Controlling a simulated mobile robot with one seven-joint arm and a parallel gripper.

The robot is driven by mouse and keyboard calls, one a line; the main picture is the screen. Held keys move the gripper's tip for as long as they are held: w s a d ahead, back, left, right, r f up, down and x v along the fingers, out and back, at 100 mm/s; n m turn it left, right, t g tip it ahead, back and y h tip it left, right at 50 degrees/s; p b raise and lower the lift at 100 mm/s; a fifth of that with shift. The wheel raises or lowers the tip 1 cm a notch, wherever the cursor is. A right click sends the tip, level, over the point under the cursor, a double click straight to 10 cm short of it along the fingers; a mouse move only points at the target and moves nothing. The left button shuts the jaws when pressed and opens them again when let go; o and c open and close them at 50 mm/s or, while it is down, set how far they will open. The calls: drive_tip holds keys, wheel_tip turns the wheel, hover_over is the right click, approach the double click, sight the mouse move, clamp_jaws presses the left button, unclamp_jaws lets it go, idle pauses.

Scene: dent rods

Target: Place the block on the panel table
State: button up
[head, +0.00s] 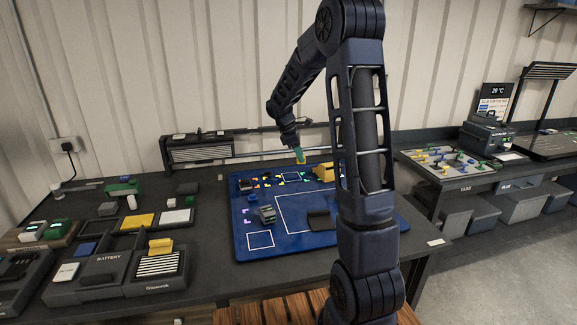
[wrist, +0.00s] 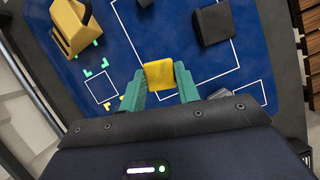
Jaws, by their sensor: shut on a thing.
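My gripper (head: 299,151) is shut on a small yellow block (wrist: 159,76). Its two teal fingers (wrist: 185,84) hold the block from either side. In the head view the block (head: 301,161) shows just below the fingertips, near the far edge of the blue panel (head: 248,217). In the wrist view the panel (wrist: 185,12), with white outlines, lies behind the block. The block seems to be held above the panel, but the exact gap cannot be told. My arm hides part of the panel's right side in the head view.
On the panel stand a yellow bulky object (wrist: 72,26), a dark block (wrist: 213,25) and a grey device (head: 267,214). Small coloured pieces line its far side. Trays and a battery box (head: 110,272) fill the left. Bare outlined panel lies in the middle.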

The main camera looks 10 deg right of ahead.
drive_tip(key=shift+r, duration=0.35)
drive_tip(key=shift+w+a, duration=0.2)
drive_tip(key=shift+a, duration=0.1)
drive_tip(key=w+a+n+t, duration=0.1)
drive_tip(key=w+a+n, duration=0.35)
drive_tip(key=a, duration=0.55)
drive_tip(key=w+a+n+t+y, duration=0.1)
drive_tip(key=w+a+n+t, duration=0.3)
drive_tip(key=a, duration=0.6)
drive_tip(key=w+a+n+g, duration=0.15)
drive_tip(key=w+a, duration=0.35)
drive_tip(key=a, duration=0.5)
drive_tip(key=s+a+f+n+t+y, duration=0.2)
drive_tip(key=a+n, duration=0.9)
drive_tip(key=a, duration=2.2)
drive_tip(key=shift+y, duration=0.7)
drive_tip(key=f, duration=2)
drive_tip(key=shift+w+d, duration=0.1)
drive_tip(key=shift+w, duration=0.3)
drive_tip(key=shift+f, duration=0.1)
